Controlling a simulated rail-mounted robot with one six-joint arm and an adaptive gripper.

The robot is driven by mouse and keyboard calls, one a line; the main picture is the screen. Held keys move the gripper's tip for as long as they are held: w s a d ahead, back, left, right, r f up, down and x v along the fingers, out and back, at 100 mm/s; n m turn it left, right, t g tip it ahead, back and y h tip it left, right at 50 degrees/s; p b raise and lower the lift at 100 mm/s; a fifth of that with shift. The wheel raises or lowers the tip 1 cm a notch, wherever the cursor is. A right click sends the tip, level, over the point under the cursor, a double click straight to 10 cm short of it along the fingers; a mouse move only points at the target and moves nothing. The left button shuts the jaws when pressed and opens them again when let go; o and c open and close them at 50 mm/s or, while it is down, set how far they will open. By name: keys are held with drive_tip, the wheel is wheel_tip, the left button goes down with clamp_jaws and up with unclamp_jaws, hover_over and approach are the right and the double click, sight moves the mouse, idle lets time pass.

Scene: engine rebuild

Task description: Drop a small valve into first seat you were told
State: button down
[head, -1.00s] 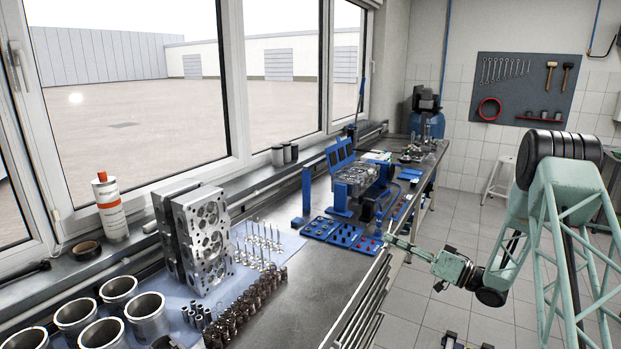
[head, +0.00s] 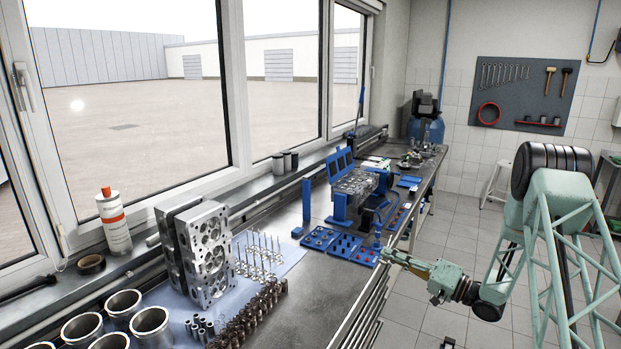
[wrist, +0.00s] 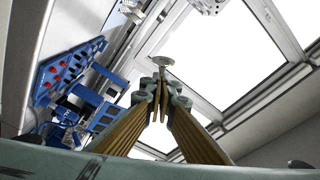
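My gripper (wrist: 160,110) has several gold-coloured finger links with grey tips that meet around the thin stem of a small valve (wrist: 162,62). The valve stands out past the fingertips, its round flat head outermost. In the head view my gripper (head: 384,255) is at the bench's front edge, beside the blue trays; the valve is too small there to make out. The cylinder head (head: 353,183) rests in a blue fixture (head: 341,207) behind the trays. Its seats cannot be made out.
The blue trays (head: 343,247) have dark and red pockets. Several valves (head: 262,250) stand on a blue mat (head: 287,262), beside two upright cylinder heads (head: 208,250). A blue post (head: 306,203) stands left of the fixture. The dark bench top between mat and trays is clear.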

drive_tip(key=shift+m+p, duration=0.3)
drive_tip(key=shift+p, duration=0.1)
drive_tip(key=shift+m+g+h+p, duration=0.3)
drive_tip(key=shift+m+h+p, duration=0.1)
drive_tip(key=shift+m+p, duration=2.25)
drive_tip(key=shift+m+g+h+p, duration=0.35)
drive_tip(key=shift+m+p, duration=1.85)
drive_tip(key=shift+m, duration=0.75)
drive_tip(key=shift+f+b, duration=0.1)
drive_tip(key=shift+b, duration=0.3)
drive_tip(key=n+b, duration=0.5)
drive_tip(key=b, duration=0.1)
drive_tip(key=n+t+y+b, duration=0.1)
drive_tip(key=n+b, duration=0.5)
drive_tip(key=b, duration=0.1)
drive_tip(key=shift+y, duration=0.25)
